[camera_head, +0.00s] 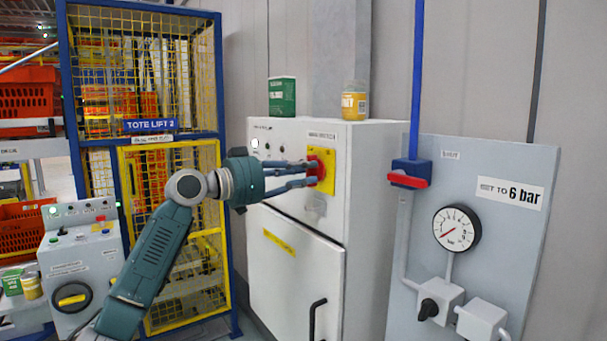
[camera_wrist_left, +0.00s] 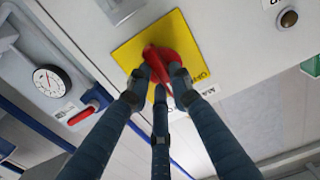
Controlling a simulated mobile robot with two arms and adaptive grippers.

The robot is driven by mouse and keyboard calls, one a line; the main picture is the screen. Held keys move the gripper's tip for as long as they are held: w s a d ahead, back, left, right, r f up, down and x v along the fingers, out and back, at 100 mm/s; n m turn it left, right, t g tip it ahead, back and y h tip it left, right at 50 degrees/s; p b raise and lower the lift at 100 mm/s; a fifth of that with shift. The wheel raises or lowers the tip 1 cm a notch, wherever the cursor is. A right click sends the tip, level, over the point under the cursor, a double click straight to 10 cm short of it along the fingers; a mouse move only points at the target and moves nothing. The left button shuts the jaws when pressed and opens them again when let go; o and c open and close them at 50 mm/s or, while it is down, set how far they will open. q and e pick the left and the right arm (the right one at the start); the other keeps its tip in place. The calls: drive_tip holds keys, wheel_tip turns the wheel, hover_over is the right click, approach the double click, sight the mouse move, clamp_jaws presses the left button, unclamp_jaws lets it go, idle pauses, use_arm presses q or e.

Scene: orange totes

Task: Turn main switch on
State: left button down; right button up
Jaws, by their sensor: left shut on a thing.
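The main switch is a red rotary handle (camera_head: 317,168) on a yellow plate (camera_head: 328,171), on the upper front of a white cabinet (camera_head: 374,200). My left gripper (camera_head: 308,174) reaches it from the left in the head view, with its fingers at the handle. In the left wrist view the fingers (camera_wrist_left: 160,85) are closed around the red handle (camera_wrist_left: 163,62), in front of the yellow plate (camera_wrist_left: 195,50). The fingers hide part of the handle, and I cannot read its position for sure. My right gripper is not in view.
A grey panel (camera_head: 512,235) right of the cabinet carries a pressure gauge (camera_head: 457,227) and a red-handled valve (camera_head: 408,180). A green box (camera_head: 282,96) and a yellow container (camera_head: 355,100) stand on the cabinet. A caged tote lift (camera_head: 150,125) stands at left, behind a control box (camera_head: 78,262).

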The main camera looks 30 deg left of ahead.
use_arm(q)
drive_tip(key=shift+d+f, duration=0.1)
drive_tip(key=shift+f, duration=0.2)
drive_tip(key=c, duration=1.5)
unclamp_jaws()
drive_tip(key=shift+c, duration=0.2)
drive_tip(key=shift+r, duration=0.1)
drive_tip(key=v, duration=1.2)
drive_tip(key=shift+w, duration=0.1)
